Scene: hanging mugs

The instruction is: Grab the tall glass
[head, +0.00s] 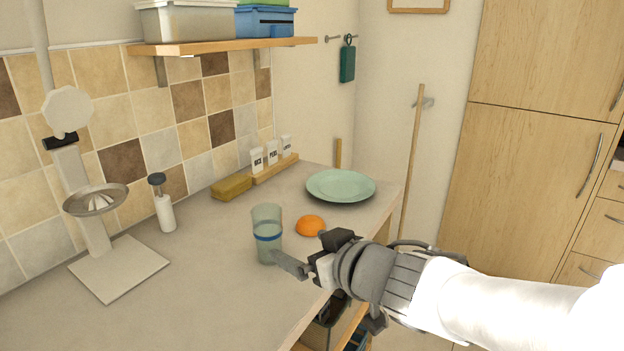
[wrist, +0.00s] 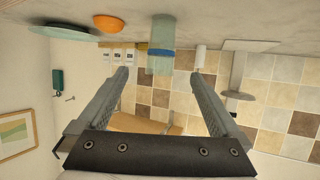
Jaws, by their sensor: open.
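The tall glass (head: 267,218) is clear, greenish and has a blue band. In the wrist view, which is upside down, the tall glass (wrist: 161,34) is at top centre. My gripper (wrist: 158,75) is open there, its two fingers spread apart and empty. The glass lies ahead of the gap between them; I cannot tell whether a finger touches it.
A yellow sponge-like block (head: 232,187), a spice rack (head: 275,169), a white bottle (head: 164,208) and a juicer stand (head: 119,268) are along the wall. The front-left counter is clear.

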